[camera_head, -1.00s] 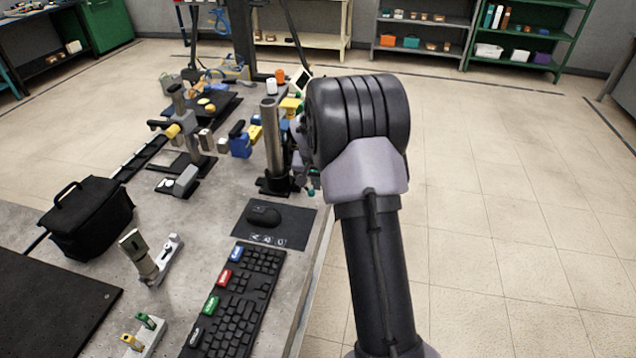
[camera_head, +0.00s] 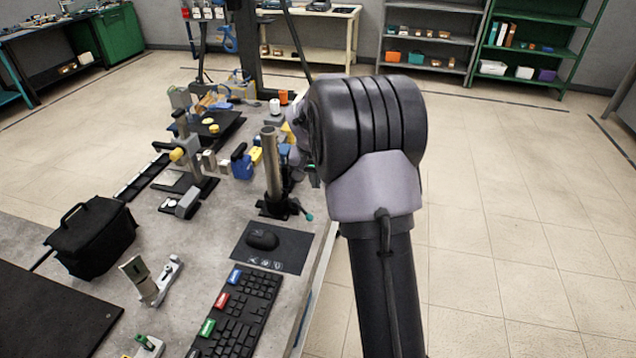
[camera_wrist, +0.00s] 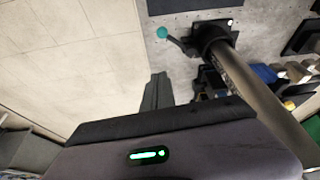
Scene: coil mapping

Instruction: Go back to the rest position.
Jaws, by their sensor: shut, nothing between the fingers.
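My arm stands upright in the right half of the head view, with its dark rounded joint in front. My gripper is hidden behind it there. In the wrist view my gripper (camera_wrist: 158,90) shows as a dark narrow pair of fingers, shut and empty, over the tiled floor by the bench edge. A metal post (camera_head: 271,170) on a black base stands on the bench just left of my arm. The post also crosses the right of the wrist view (camera_wrist: 255,90), with a teal-tipped lever (camera_wrist: 162,32) at its base. No contact between gripper and post shows.
The grey workbench (camera_head: 215,240) holds a black bag (camera_head: 92,235), a keyboard (camera_head: 240,305), a mouse (camera_head: 262,240) and coil-measuring gear (camera_head: 190,155). Shelves (camera_head: 430,45) line the back wall. The tiled floor (camera_head: 500,210) right of my arm is clear.

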